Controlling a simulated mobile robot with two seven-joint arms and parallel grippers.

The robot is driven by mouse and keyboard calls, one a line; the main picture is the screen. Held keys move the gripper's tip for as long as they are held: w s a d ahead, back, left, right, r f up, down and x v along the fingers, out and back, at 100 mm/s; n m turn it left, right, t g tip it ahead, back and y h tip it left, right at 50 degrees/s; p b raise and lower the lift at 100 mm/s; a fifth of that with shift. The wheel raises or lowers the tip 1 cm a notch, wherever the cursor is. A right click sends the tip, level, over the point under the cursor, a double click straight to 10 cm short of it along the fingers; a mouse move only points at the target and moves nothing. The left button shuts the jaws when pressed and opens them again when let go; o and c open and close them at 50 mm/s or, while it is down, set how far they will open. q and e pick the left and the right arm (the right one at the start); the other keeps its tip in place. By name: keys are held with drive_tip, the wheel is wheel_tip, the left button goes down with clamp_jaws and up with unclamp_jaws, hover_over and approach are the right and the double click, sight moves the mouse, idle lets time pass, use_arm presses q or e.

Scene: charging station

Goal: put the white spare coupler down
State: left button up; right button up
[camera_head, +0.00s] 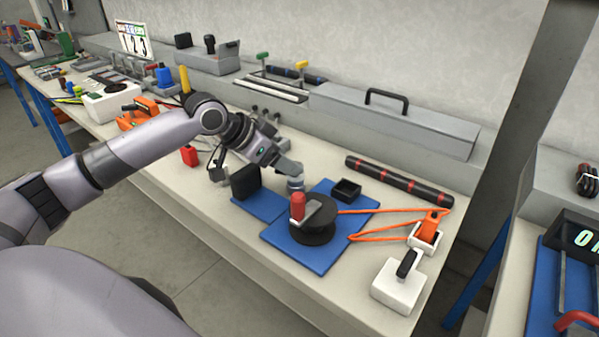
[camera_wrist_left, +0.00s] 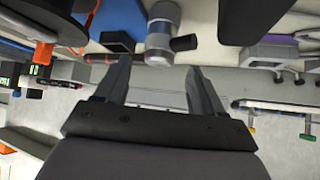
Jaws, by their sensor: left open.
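The white spare coupler looks like a pale grey-white cylinder with a short black stub. It shows in the left wrist view (camera_wrist_left: 161,32) just beyond my fingertips, and in the head view (camera_head: 295,184) it stands on the table beside the blue mat. My left gripper (camera_head: 286,168) is at its upper end, partly covering it. In the left wrist view the two fingers of my left gripper (camera_wrist_left: 160,68) are spread apart with nothing clamped between them. Whether a finger touches the coupler I cannot tell. My right gripper is not in view.
A black reel with a red handle (camera_head: 298,206) sits on a blue mat (camera_head: 330,256). A black upright block (camera_head: 245,182) stands left of the coupler. An orange cable (camera_head: 385,235), a white block with a black handle (camera_head: 398,287) and a striped black bar (camera_head: 398,181) lie to the right.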

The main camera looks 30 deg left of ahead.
use_arm(q)
drive_tip(key=x, duration=0.6)
drive_tip(key=shift+s, duration=0.1)
drive_tip(key=shift+c, duration=0.4)
drive_tip(key=c, duration=1)
clamp_jaws()
drive_tip(key=shift+r, duration=0.15)
